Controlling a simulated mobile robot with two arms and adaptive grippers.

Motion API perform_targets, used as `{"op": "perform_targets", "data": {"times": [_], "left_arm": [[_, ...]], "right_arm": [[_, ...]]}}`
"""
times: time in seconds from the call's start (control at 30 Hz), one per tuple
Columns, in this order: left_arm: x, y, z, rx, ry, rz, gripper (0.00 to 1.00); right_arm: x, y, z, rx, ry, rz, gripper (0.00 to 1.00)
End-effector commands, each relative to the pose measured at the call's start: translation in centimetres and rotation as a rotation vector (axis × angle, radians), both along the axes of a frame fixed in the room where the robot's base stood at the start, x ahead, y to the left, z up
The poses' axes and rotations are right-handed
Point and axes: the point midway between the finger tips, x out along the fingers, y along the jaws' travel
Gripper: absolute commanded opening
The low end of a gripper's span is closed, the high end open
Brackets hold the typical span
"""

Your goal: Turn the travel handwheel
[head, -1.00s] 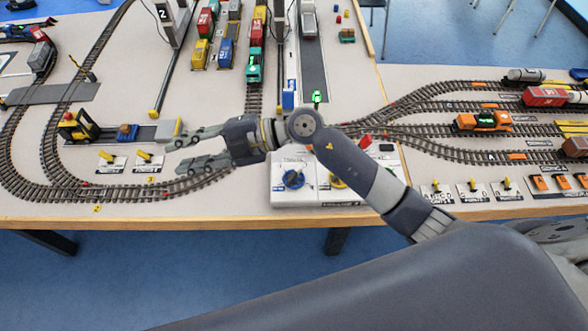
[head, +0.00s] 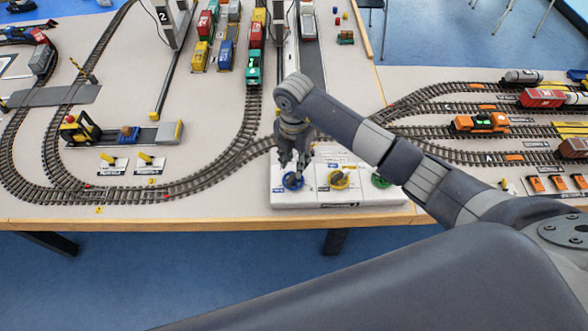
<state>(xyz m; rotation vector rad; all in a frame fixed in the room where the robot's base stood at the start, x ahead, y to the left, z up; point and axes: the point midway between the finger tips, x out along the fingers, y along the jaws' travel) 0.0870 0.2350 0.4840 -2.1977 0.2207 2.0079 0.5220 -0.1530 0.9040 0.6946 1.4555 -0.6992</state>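A white control panel (head: 322,201) lies at the table's front edge with three handwheels in a row. The blue handwheel (head: 292,181) is on the left, the yellow handwheel (head: 339,179) in the middle, and the green handwheel (head: 380,181) on the right, partly behind my arm. The labels are too small to read, so I cannot tell which one is travel. My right gripper (head: 293,167) points down just above the blue handwheel, its fingers apart with a gap between them. I cannot tell whether they touch the wheel. My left gripper is not in view.
Curved model railway tracks (head: 180,190) run behind and left of the panel. An orange locomotive (head: 481,122) stands on the right tracks. A yellow forklift-like vehicle (head: 79,128) stands at the left. Containers and crane legs are at the back.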

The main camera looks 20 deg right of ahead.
Motion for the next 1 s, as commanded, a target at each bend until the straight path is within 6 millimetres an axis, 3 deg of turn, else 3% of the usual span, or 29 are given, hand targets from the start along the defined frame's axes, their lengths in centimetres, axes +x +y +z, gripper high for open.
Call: {"op": "perform_targets", "data": {"times": [0.3, 0.7, 0.83, 1.0], "left_arm": [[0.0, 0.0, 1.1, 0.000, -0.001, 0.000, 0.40], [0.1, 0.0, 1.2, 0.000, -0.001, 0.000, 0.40], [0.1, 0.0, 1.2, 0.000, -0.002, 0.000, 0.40], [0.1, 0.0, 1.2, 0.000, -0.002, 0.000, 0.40]], "right_arm": [[-0.1, 0.1, -4.9, 0.002, 0.002, 0.002, 0.30], [0.0, 0.1, -5.8, 0.003, 0.000, 0.002, 0.30], [0.0, 0.1, -5.8, 0.003, 0.000, 0.002, 0.03], [0.0, 0.1, -5.8, 0.003, 0.000, 0.002, 0.00]]}}
